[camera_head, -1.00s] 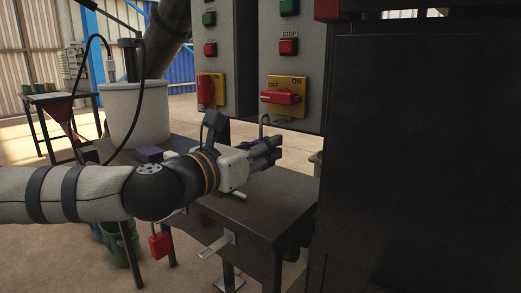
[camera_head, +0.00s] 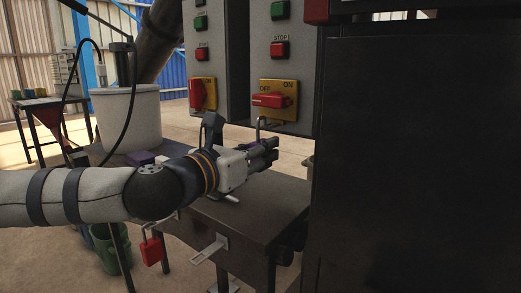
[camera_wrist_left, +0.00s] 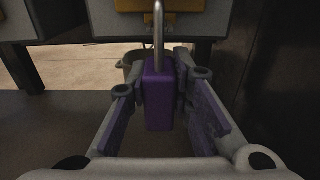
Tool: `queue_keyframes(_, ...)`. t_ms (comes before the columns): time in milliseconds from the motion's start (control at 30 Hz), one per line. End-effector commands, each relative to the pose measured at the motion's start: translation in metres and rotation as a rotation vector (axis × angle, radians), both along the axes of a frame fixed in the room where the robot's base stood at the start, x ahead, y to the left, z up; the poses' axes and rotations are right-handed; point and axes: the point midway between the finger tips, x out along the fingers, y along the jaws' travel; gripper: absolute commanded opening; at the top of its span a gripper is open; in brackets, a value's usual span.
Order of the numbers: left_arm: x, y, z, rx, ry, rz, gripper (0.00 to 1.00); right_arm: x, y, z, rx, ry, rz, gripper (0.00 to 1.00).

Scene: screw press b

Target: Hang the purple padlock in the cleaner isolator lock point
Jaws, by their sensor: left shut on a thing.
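My left gripper (camera_head: 272,152) is shut on the purple padlock, in front of and below the right-hand control box. In the left wrist view the padlock body (camera_wrist_left: 159,98) sits upright between the fingers, its grey shackle (camera_wrist_left: 159,30) pointing up. In the head view the shackle (camera_head: 258,129) shows just below the right isolator's yellow plate; the fingers mostly hide the body. The right isolator has a red handle (camera_head: 270,101) lying level. The left isolator has a red handle (camera_head: 196,94) standing upright. I cannot tell whether the shackle touches the plate. My right gripper is out of view.
A large dark cabinet (camera_head: 420,150) closes off the right side. A white drum (camera_head: 126,118) stands behind.

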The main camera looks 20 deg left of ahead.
Motion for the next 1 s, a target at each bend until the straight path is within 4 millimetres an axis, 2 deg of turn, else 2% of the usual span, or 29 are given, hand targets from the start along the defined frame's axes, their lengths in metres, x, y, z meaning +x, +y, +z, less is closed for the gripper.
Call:
queue_keyframes(367,0.000,0.000,0.000,0.000,-0.001,0.000,0.00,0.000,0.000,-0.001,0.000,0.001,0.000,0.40)
queue_keyframes(833,0.015,-0.005,0.000,0.000,-0.001,0.000,0.00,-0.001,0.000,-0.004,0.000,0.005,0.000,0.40)
queue_keyframes(1000,0.014,-0.005,0.001,0.000,-0.001,0.000,0.00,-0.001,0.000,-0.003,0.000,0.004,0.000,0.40)
